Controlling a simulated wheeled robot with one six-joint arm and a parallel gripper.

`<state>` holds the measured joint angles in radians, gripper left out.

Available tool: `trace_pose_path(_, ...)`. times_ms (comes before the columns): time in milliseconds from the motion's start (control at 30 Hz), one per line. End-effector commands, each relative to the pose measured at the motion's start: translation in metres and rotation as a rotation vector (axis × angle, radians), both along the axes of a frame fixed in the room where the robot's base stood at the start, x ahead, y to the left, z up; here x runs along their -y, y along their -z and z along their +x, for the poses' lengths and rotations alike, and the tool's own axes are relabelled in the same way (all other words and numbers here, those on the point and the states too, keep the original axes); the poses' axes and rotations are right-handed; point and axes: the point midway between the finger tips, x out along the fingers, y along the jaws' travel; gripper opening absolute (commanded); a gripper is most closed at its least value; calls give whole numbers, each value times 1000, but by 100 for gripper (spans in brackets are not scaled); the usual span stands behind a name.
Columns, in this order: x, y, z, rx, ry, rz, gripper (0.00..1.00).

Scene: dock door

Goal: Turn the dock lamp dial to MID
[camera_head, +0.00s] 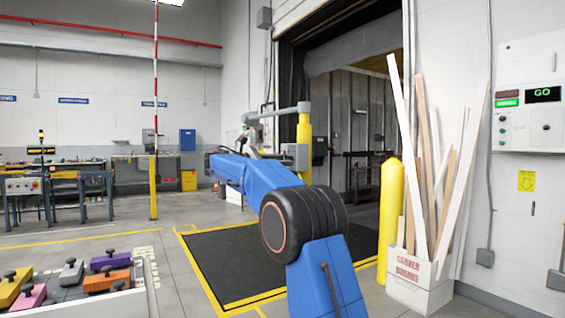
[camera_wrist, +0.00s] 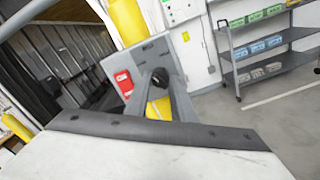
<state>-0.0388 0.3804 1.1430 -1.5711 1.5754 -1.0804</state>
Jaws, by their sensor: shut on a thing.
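In the wrist view, a dark round dial (camera_wrist: 160,76) sits on a tilted grey panel (camera_wrist: 118,66) with a red label (camera_wrist: 124,83). My gripper (camera_wrist: 161,82) has its two grey fingers converging on the dial, and they are shut on it. The fingers hide part of the dial, and I cannot read its setting or any MID mark. In the head view, my blue arm reaches away toward a grey box (camera_head: 296,154) at a yellow post (camera_head: 304,133), with a grey lamp arm (camera_head: 277,112) above. My gripper cannot be made out there.
A yellow bollard (camera_head: 390,205) and a white box of timber (camera_head: 419,284) stand right of my arm. A black floor mat (camera_head: 225,262) lies beneath it. A bench with coloured knobbed blocks (camera_head: 107,281) is at lower left. The wrist view shows a shelf (camera_wrist: 262,45) at right.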

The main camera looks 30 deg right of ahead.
Motion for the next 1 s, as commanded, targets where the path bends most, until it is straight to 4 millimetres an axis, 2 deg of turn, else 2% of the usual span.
trace_pose_path(200,-1,0,0,180,0,6,0)
trace_pose_path(500,-1,0,0,350,0,12,0)
trace_pose_path(1000,-1,0,0,423,1,15,0)
